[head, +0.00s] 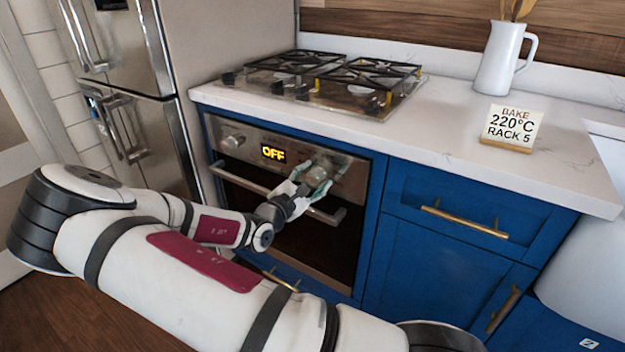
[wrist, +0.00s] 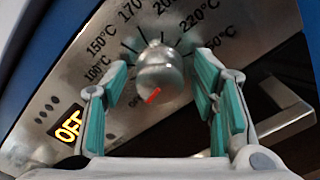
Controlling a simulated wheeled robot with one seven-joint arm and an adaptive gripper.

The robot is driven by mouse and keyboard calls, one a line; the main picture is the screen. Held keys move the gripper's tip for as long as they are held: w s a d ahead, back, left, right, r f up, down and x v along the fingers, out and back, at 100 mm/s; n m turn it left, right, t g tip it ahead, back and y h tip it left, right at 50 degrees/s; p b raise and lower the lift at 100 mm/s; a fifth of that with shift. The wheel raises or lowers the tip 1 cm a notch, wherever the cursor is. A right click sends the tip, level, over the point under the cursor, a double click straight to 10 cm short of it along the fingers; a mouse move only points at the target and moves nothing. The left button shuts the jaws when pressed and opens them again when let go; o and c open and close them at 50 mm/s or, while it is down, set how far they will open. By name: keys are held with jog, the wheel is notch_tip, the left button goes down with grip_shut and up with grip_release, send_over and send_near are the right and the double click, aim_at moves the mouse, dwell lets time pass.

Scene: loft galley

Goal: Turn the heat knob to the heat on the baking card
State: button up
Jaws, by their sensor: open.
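The heat knob (wrist: 160,72) is a round silver knob on the oven's steel panel. Its red mark sits on the lower edge in the wrist view, near a small, partly hidden "OFF" label. Printed heats from 100°C to 220°C and beyond fan around it; 220°C (wrist: 200,17) is at the upper right. My gripper (wrist: 162,75) is open, with one teal-padded finger on each side of the knob and visible gaps. In the head view my gripper (head: 317,174) is at the panel's right side, partly hiding the knob. The baking card (head: 511,125) reads "BAKE 220°C RACK 5".
The oven display (head: 273,153) reads "OFF". Another knob (head: 233,141) is at the panel's left. The oven door handle (head: 240,180) runs just below my gripper. The hob (head: 325,82) and a white jug (head: 504,58) stand on the counter above.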

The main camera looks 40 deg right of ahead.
jog(key=shift+c, duration=0.4)
jog(key=c, duration=1.1)
